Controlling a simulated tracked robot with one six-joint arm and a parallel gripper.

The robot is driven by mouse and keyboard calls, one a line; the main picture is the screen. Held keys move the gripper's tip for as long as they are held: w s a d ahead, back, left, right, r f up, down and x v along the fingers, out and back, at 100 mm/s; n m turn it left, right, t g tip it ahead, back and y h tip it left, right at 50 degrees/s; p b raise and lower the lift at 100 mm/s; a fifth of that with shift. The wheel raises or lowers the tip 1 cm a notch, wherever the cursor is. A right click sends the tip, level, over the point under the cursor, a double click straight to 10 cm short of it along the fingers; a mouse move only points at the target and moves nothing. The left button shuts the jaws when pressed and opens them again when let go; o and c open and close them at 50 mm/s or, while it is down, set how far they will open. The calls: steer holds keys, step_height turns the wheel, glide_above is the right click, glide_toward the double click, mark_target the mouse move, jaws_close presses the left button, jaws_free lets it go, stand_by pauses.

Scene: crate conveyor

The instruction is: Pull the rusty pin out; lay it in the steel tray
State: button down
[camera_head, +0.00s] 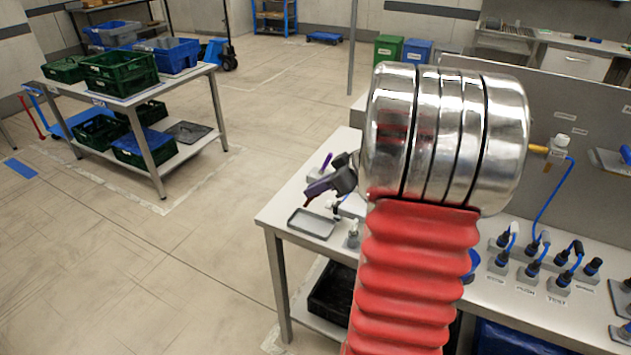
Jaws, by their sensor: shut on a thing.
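My gripper (318,188) shows small at the left of my large silver arm joint, over the left end of the workbench. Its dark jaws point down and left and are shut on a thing. A small reddish-brown piece, apparently the rusty pin (309,202), shows at the jaw tips; most of it is hidden. The shallow grey steel tray (311,224) lies on the bench just below and in front of the gripper, and looks empty. The pin's lower end appears above the tray's far side; I cannot tell the exact height.
A purple upright piece (326,161) stands in a block behind the gripper. A small grey fitting (353,236) is right of the tray. Blue cables and black connectors (533,262) occupy the bench's right part. My arm hides the middle of the workbench (283,204).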

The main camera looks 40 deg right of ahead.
steer(key=shift+f, duration=2.35)
steer(key=c, duration=1.8)
jaws_free()
steer(key=shift+s+r, duration=0.1)
steer(key=v, duration=1.3)
steer(key=shift+s+d+r, duration=0.1)
steer(key=shift+s, duration=0.15)
